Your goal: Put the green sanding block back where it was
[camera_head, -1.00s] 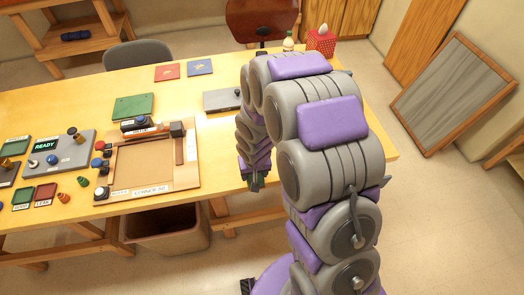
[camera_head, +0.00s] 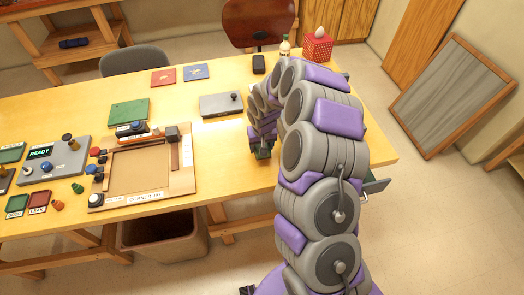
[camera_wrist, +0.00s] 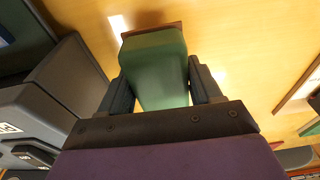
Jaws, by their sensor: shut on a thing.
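The green sanding block (camera_wrist: 155,68) is between the two fingers of my gripper (camera_wrist: 160,92) in the wrist view. Its far end has a brown face, and yellow wood lies beyond it. My gripper is shut on the block. In the head view my gripper (camera_head: 263,152) is small and low over the right part of the table (camera_head: 225,165), right of the corner jig. The arm covers part of it there, and I cannot tell whether the block touches the table.
The wooden corner jig (camera_head: 140,162), a grey flat box (camera_head: 221,105) and a green board (camera_head: 129,113) lie on the table. A grey control panel (camera_head: 56,160) is at left. A tissue box (camera_head: 318,46) and bottle (camera_head: 285,47) stand at the back. Clear tabletop lies between jig and arm.

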